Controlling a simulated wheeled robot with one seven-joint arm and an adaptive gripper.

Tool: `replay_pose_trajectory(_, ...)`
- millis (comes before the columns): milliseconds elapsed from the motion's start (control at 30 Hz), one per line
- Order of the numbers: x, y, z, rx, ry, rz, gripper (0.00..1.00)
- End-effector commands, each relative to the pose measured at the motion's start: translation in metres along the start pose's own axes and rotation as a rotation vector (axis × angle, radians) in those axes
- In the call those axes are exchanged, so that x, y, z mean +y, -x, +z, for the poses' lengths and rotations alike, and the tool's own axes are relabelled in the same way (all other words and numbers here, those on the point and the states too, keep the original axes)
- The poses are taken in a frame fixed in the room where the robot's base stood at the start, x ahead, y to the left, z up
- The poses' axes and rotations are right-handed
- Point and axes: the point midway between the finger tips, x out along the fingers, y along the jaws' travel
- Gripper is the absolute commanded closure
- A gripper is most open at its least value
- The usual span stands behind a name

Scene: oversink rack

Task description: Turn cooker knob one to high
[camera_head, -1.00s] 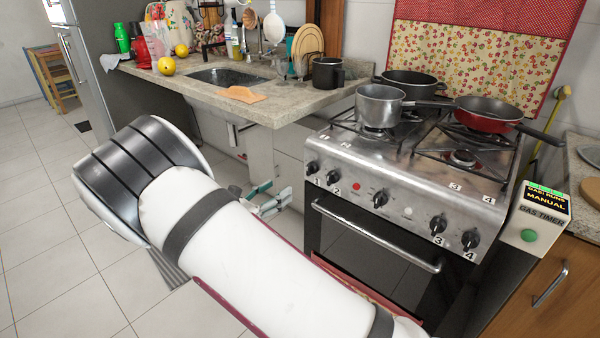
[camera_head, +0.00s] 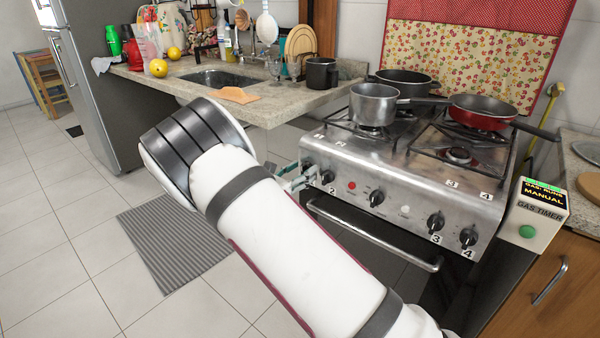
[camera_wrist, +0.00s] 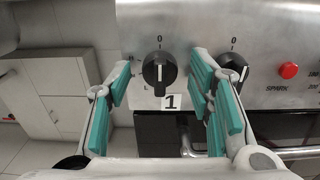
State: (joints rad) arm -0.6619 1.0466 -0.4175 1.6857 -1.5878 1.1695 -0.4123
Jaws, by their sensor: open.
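Cooker knob one (camera_wrist: 159,70) is a round black knob above a white label "1" (camera_wrist: 170,102) in the wrist view. Its light mark points about straight up and down, near the "0" above it. My gripper (camera_wrist: 165,90) is open, with its teal-padded fingers on either side of knob one and no visible contact.
Knobs three (camera_head: 436,222) and four (camera_head: 468,236) are farther right on the panel. The oven handle (camera_head: 370,232) runs below the knobs. A pot (camera_head: 374,104) and red pan (camera_head: 482,112) stand on top. The gas timer box (camera_head: 535,215) is at right.

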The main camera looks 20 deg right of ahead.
Motion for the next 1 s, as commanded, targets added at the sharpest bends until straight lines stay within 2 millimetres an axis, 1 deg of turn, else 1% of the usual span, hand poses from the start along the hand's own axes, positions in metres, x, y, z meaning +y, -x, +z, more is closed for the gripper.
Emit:
replay_pose_trajectory(100,0.0001,0.0002,0.0001,0.000,0.000,0.000,0.52)
replay_pose_trajectory(133,0.0001,0.0002,0.0001,0.000,0.000,0.000,0.55)
replay_pose_trajectory(167,0.0001,0.0002,0.0001,0.000,0.000,0.000,0.61)
replay_pose_trajectory(200,0.0001,0.0002,0.0001,0.000,0.000,0.000,0.70)
replay_pose_trajectory(267,0.0001,0.0003,0.0000,0.000,0.000,0.000,0.84)
replay_pose_trajectory(300,0.0001,0.0003,0.0000,0.000,0.000,0.000,0.93)
replay_pose_trajectory(333,0.0001,0.0003,0.0001,0.000,0.000,0.000,0.99)
replay_pose_trajectory(667,0.0000,0.0005,0.0006,0.000,0.026,0.000,0.99)
replay_pose_trajectory(867,0.0004,0.0007,0.0014,-0.001,0.120,0.001,0.99)
replay_pose_trajectory(1000,0.0007,0.0009,0.0018,-0.001,0.227,0.001,0.99)
